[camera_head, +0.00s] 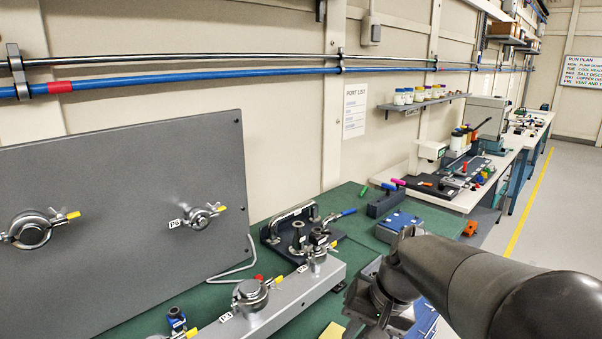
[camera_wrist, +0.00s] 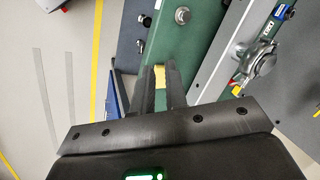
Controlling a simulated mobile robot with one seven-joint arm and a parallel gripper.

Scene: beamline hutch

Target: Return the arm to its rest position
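My arm (camera_head: 450,275) reaches in from the lower right of the head view, over the front edge of the green bench. My gripper (camera_head: 362,302) hangs at the bench edge, partly hidden by its own wrist. In the wrist view my gripper (camera_wrist: 160,72) points down with its two dark fingers apart.
A grey rail with clamped ports (camera_head: 252,294) runs along the green bench (camera_head: 345,197), left of my gripper. A grey upright panel (camera_head: 130,240) stands behind it. A blue box (camera_head: 398,222) sits beyond my wrist. Open floor (camera_head: 570,200) lies to the right.

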